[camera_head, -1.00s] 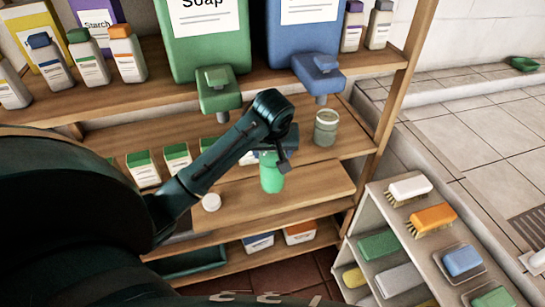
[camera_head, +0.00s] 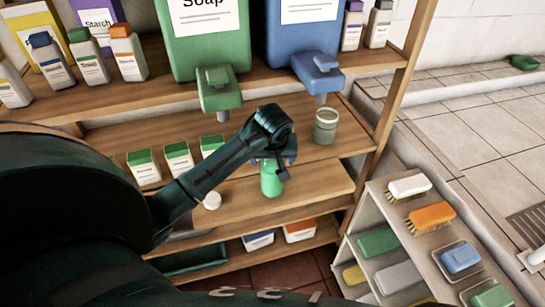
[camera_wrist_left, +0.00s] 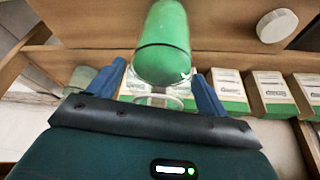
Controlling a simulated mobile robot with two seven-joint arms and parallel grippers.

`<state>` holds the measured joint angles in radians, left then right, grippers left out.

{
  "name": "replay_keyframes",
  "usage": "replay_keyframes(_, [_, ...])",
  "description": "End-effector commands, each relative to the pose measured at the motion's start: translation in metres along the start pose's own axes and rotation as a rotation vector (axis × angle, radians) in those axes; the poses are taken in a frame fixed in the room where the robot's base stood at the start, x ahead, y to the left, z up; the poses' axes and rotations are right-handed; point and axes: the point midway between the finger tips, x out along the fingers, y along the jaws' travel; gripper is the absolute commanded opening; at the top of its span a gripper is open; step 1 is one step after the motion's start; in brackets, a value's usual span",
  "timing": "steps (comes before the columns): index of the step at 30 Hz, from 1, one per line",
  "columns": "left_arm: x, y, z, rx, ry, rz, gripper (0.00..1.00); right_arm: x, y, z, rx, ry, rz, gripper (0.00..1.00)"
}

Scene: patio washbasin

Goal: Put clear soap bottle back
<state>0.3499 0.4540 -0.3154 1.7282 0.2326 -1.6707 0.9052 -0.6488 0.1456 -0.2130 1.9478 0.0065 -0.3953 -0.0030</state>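The clear soap bottle (camera_head: 271,183), with green liquid in it, is upright over the low wooden board in the head view. My left gripper (camera_head: 277,163) is at its upper part. In the left wrist view the bottle (camera_wrist_left: 164,45) shows inverted, its clear top between the two blue fingers. My right gripper is not in view.
A greenish glass jar (camera_head: 326,127) stands on the shelf to the right. A green dispenser (camera_head: 217,90) and a blue dispenser (camera_head: 319,75) hang above. Green-topped boxes (camera_head: 178,160) stand to the left. A white round cap (camera_head: 212,201) lies on the board.

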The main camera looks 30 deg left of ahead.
Motion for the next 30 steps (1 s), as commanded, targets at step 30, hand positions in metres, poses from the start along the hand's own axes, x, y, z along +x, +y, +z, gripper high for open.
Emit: replay_keyframes(30, [-0.114,0.003,-0.006,0.01,0.021,0.009,0.84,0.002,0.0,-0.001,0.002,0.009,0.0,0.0])
